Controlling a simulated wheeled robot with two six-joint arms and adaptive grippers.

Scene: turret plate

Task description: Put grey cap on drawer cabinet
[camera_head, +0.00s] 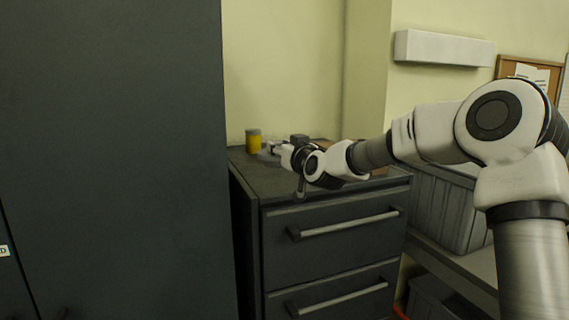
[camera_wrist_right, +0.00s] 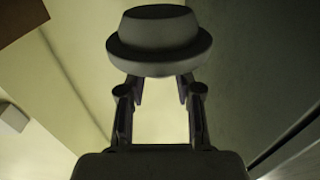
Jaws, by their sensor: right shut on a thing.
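The drawer cabinet (camera_head: 330,235) is dark grey with long bar handles and stands in the middle of the head view. My right arm reaches over its top from the right. My right gripper (camera_head: 268,152) is over the back left part of the cabinet top. In the right wrist view, the grey cap (camera_wrist_right: 158,42) has a rounded crown and a wide brim, and the fingers of my right gripper (camera_wrist_right: 158,88) are shut on it. In the head view the cap is small and partly hidden by the gripper; I cannot tell whether it touches the top. My left gripper is not in view.
A yellow can with a grey lid (camera_head: 253,141) stands at the back left of the cabinet top, close to my right gripper. A tall dark cabinet (camera_head: 110,160) rises directly to the left. A grey crate (camera_head: 445,208) stands on a shelf at the right.

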